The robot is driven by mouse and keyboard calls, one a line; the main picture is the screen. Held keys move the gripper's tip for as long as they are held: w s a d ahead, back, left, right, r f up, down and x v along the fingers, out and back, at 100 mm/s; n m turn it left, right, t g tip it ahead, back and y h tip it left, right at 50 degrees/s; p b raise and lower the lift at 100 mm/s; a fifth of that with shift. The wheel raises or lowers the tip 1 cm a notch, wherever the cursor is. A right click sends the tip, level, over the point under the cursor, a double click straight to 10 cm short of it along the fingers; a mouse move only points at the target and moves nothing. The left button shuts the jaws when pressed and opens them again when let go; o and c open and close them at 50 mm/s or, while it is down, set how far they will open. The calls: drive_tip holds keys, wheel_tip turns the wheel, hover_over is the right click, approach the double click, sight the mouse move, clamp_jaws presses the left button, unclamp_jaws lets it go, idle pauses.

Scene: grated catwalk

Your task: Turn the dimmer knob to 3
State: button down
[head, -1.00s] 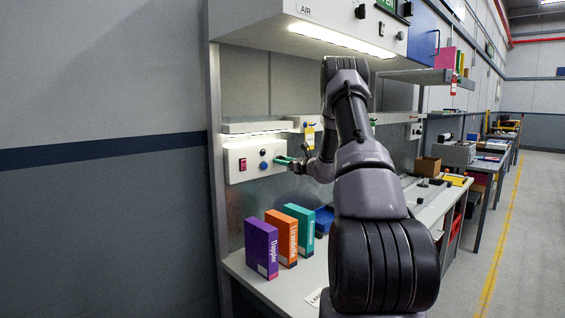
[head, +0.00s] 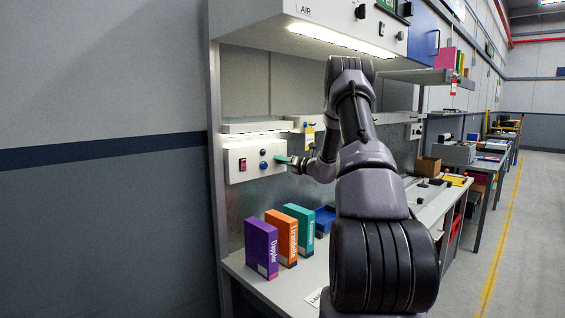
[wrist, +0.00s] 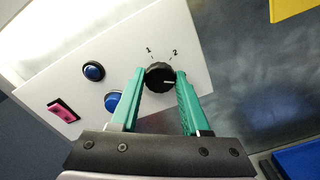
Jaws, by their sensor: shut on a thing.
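The dimmer knob (wrist: 160,77) is round, black and ridged, on a white panel (wrist: 185,45). The printed marks 1 and 2 show above it in the wrist view; no 3 is visible. A pale pointer line on the knob points right, past the 2, toward the right finger. My gripper (wrist: 161,82) has green fingers, one on each side of the knob, shut on it. In the head view my gripper (head: 283,160) is at the right end of the control panel (head: 236,172), and the knob is hidden there.
The panel also carries a red switch (wrist: 63,111), a dark blue button (wrist: 93,71) and a blue button (wrist: 113,101) close to the left finger. Purple (head: 261,248), orange (head: 288,222) and teal (head: 305,215) boxes stand on the bench below.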

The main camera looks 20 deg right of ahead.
drive_tip(key=shift+f, duration=0.1)
idle(0.3)
drive_tip(key=shift+c, duration=1.9)
unclamp_jaws()
drive_tip(key=v, duration=1)
drive_tip(key=shift+s, duration=0.4)
drive_tip(key=shift+d, duration=0.15)
